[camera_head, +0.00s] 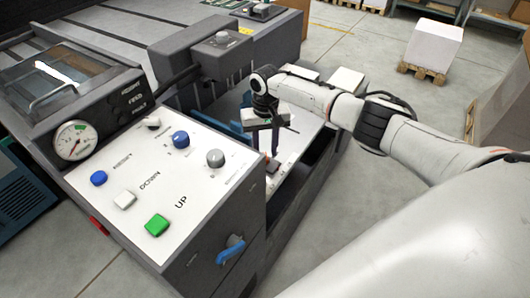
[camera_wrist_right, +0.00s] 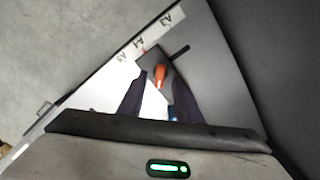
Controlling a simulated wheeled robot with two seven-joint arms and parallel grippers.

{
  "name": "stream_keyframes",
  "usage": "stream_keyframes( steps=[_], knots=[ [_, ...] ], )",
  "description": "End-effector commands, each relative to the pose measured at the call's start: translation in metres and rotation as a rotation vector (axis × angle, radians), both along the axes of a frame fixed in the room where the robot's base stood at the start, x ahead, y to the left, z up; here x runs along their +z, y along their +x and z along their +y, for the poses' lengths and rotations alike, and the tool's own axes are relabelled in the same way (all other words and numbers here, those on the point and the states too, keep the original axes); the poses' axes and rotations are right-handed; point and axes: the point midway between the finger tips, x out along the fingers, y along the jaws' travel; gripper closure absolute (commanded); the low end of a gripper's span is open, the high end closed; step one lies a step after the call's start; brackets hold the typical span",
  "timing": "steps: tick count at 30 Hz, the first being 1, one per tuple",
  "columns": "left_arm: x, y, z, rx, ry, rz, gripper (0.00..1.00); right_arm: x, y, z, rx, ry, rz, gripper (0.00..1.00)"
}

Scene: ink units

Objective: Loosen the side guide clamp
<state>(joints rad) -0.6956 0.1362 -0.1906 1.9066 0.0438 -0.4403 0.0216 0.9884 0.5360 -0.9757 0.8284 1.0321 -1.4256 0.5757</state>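The side guide clamp shows in the right wrist view as a small orange lever (camera_wrist_right: 160,75) on a dark grey block. The block sits beside a white scale strip (camera_wrist_right: 138,47) marked A3 and A4. My right gripper (camera_wrist_right: 160,84) points down at it, with its two dark fingers apart, one on each side of the lever's line. I cannot tell if either finger touches it. In the head view my right gripper (camera_head: 274,152) reaches down over the feed tray, and the small clamp (camera_head: 271,168) is partly hidden near its fingertips. My left gripper is not in view.
A control panel (camera_head: 140,207) with several buttons and knobs stands left of the gripper. A blue-handled switch (camera_head: 231,249) is on its front side. White stacks lie behind my right wrist, near the tray. A pallet with a white block (camera_head: 434,45) stands farther back.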

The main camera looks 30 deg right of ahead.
Motion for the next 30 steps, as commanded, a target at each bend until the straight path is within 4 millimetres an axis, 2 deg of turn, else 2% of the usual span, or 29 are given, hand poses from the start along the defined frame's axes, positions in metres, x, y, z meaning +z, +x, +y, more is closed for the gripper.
stream_keyframes(
  steps=[5,14,20,30],
  knots=[
    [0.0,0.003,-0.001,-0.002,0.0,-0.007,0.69,-0.016,0.0,0.0,0.001,0.0,0.001,0.69],
    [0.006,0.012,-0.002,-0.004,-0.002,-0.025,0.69,-0.018,0.0,0.0,0.001,0.001,0.0,0.69],
    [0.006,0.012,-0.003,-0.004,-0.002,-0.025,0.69,-0.018,0.0,0.0,0.001,0.0,0.0,1.0],
    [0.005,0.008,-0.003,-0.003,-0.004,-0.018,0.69,-0.017,0.0,0.0,0.029,0.0,-0.001,1.0]
  ],
)
